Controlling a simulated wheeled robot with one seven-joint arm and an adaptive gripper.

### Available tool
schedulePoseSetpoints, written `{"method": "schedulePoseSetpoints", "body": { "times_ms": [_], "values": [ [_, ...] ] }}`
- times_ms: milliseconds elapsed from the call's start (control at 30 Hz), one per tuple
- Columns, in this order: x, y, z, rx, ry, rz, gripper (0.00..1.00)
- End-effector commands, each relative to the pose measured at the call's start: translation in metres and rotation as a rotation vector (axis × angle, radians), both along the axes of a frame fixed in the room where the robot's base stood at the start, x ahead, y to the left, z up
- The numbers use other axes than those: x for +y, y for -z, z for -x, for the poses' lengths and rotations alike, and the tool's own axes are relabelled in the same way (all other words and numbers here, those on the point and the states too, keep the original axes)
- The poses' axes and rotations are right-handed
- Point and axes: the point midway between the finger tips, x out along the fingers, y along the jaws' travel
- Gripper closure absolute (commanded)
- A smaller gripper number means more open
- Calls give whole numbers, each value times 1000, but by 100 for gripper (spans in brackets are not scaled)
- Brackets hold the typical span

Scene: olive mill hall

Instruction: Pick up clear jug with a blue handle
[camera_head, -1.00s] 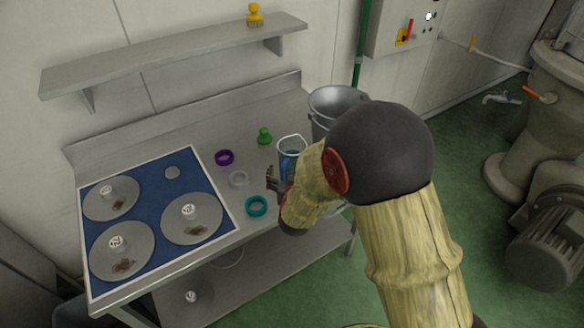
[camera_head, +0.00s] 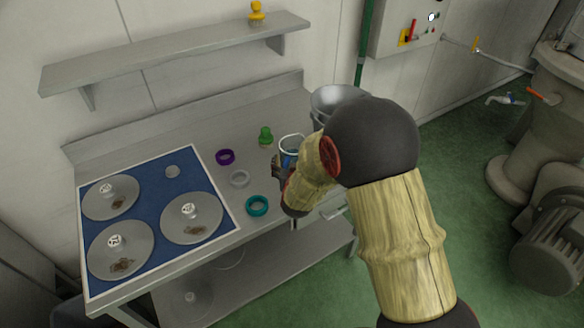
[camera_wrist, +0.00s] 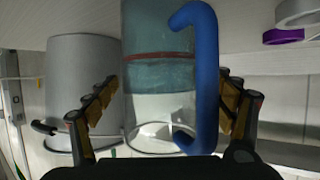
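The clear jug (camera_head: 291,142) stands near the right end of the steel table, and my forearm and gripper hide its lower part in the head view. In the wrist view the clear jug (camera_wrist: 150,75) fills the middle, with its thick blue handle (camera_wrist: 207,70) to the right. My gripper (camera_head: 279,172) is beside the jug. In the wrist view my gripper (camera_wrist: 168,108) is open, one finger on each side of the jug and handle. Gaps show between the fingers and the jug, so it is not gripped.
A metal bucket (camera_head: 335,100) stands just behind the jug. A blue panel with metal discs (camera_head: 150,232) covers the table's left part.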

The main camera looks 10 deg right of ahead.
Motion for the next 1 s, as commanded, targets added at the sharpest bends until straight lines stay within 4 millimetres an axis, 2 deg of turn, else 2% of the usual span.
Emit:
{"method": "schedulePoseSetpoints", "body": {
  "times_ms": [1000],
  "values": [
    [0, 0, 0, 1, 0, 0, 78]
  ]
}}
